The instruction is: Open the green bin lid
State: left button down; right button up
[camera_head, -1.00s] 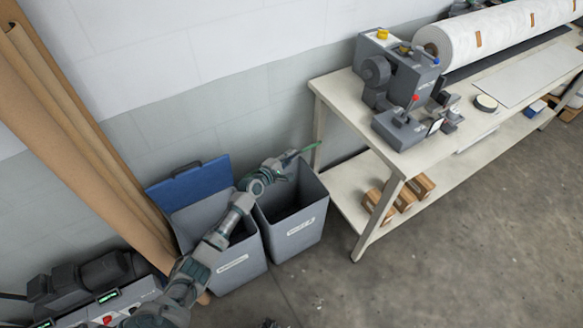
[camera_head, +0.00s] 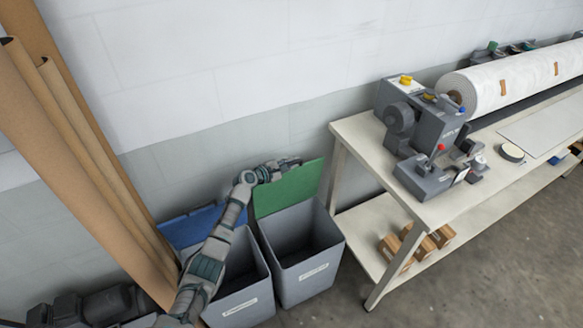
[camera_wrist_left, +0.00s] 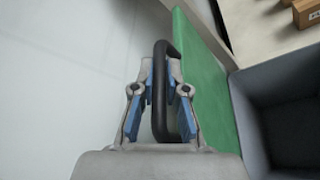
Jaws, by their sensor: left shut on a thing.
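The green lid (camera_head: 290,186) stands raised at the back of the right-hand grey bin (camera_head: 304,268), whose inside is open to view. In the left wrist view the green lid (camera_wrist_left: 205,85) fills the middle, with a black loop handle (camera_wrist_left: 161,95) on it. My left gripper (camera_wrist_left: 160,80) is shut on this handle, its blue-padded fingers on both sides of it. In the head view my left gripper (camera_head: 284,164) is at the lid's upper left edge. The grip itself is too small to make out there. My right gripper is not in view.
A second grey bin (camera_head: 245,302) with a raised blue lid (camera_head: 190,228) stands to the left, behind my left arm. A workbench (camera_head: 372,160) with a grey machine (camera_head: 425,125) is at the right. Tall brown rolls (camera_head: 75,150) lean at the left.

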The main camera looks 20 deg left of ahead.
pick_arm(q)
jog(key=shift+s+f, duration=0.1)
jog(key=shift+f, duration=0.15)
jog(key=c, duration=1.2)
grip_release()
jog(key=v, duration=1.2)
jog(key=shift+f, duration=0.1)
